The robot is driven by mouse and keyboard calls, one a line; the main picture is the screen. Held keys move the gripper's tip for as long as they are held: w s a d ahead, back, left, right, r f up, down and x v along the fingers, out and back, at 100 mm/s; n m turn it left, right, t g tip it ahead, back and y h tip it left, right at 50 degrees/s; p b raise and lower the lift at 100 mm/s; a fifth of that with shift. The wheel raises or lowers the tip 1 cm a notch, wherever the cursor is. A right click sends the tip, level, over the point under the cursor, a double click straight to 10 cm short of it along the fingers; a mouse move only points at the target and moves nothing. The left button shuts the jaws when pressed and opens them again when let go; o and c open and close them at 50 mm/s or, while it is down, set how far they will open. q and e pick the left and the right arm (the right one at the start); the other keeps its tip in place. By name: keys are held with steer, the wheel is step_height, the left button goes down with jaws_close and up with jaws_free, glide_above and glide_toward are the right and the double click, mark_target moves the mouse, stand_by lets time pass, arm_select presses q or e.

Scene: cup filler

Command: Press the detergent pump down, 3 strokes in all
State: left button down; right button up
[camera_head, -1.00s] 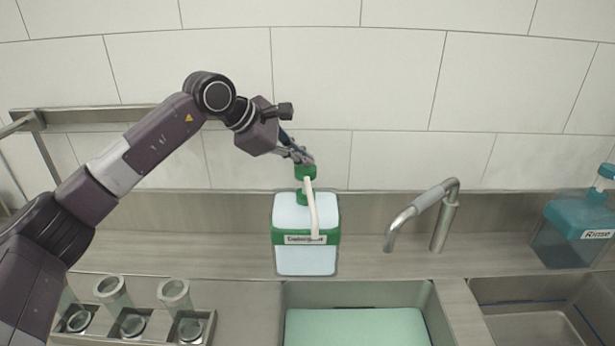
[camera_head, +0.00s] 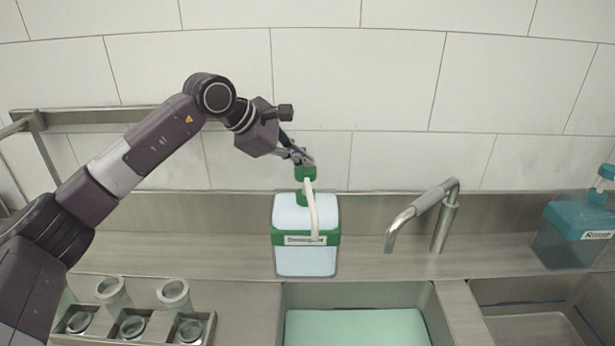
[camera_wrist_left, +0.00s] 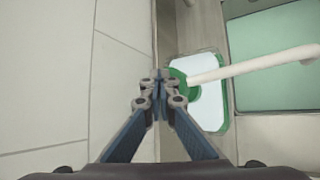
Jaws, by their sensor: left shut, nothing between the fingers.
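The detergent bottle (camera_head: 305,262) is white with a green band and label, and stands upright on the steel counter behind the sink. Its green pump head (camera_head: 306,173) has a long pale spout (camera_head: 314,212) pointing to the front. My left gripper (camera_head: 304,160) is shut and empty, with its fingertips at the top of the pump head. In the left wrist view the shut fingertips (camera_wrist_left: 158,82) are over the edge of the green pump top (camera_wrist_left: 180,84); whether they touch it I cannot tell. My right gripper is not in view.
A sink with green water (camera_head: 355,328) lies in front of the bottle. A steel faucet (camera_head: 442,215) stands to its right. A teal rinse bottle (camera_head: 570,235) is at the far right. A rack with clear cups (camera_head: 132,325) is at the front left. A tiled wall is behind.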

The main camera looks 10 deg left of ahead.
arm_select(q)
steer(key=shift+f+b, duration=0.4)
steer(key=shift+f, duration=0.55)
steer(key=shift+r, duration=0.15)
stand_by(0.3)
steer(key=shift+r, duration=0.65)
steer(key=shift+r+p, duration=2.05)
steer(key=shift+r, duration=1.05)
